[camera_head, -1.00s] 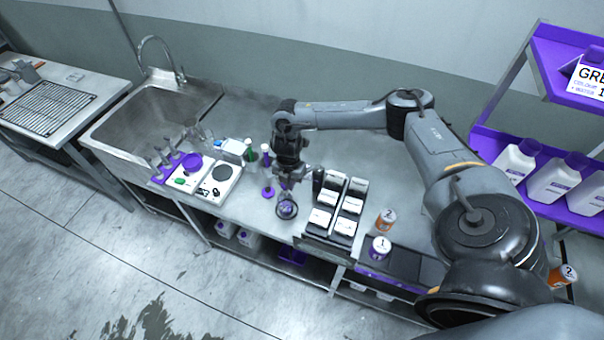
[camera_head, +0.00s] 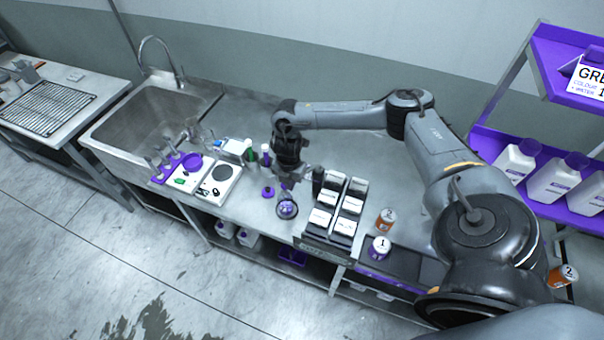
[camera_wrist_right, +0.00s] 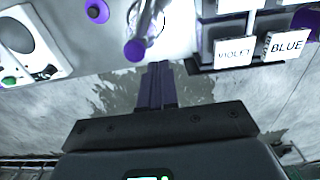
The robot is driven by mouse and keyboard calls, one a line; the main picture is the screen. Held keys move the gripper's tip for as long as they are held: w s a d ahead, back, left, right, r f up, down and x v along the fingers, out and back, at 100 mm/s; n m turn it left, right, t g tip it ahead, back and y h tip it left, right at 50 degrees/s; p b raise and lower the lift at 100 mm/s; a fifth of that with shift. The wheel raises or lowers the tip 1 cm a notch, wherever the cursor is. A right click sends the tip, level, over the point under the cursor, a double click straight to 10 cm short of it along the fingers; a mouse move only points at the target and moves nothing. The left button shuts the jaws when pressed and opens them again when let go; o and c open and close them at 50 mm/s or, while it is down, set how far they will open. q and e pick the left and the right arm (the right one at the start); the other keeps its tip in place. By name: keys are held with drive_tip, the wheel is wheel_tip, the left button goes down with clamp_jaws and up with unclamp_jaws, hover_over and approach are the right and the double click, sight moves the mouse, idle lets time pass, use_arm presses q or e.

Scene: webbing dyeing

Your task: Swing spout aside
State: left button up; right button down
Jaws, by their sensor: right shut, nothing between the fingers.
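A curved metal spout (camera_head: 160,52) rises behind the sink (camera_head: 140,110) at the back left in the head view. It arches over the basin, and nothing touches it. My right gripper (camera_head: 288,184) is far to its right, low over the bench beside a small round vessel (camera_head: 287,210). In the right wrist view, the purple fingers (camera_wrist_right: 158,68) are shut and empty. A grey rod with a purple knob (camera_wrist_right: 135,50) stands close to the fingertips; I cannot tell whether they touch. My left gripper is not in view.
Labelled white-topped boxes (camera_head: 333,200) stand right of my right gripper. Small scales (camera_head: 221,180) and a purple rack (camera_head: 172,168) lie between it and the sink. Numbered tubs (camera_head: 380,247) stand at the front right. The rear strip of the bench is fairly clear.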

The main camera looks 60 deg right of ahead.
drive_tip(key=shift+f, duration=0.2)
drive_tip(key=shift+f+b, duration=0.95)
drive_tip(key=shift+f, duration=0.65)
drive_tip(key=shift+w, duration=0.15)
drive_tip(key=shift+w+d+b, duration=0.2)
drive_tip(key=shift+w+b, duration=0.1)
drive_tip(key=shift+w, duration=0.2)
drive_tip(key=shift+w+d+b, duration=0.15)
drive_tip(key=shift+w+b, duration=0.1)
drive_tip(key=shift+w, duration=0.2)
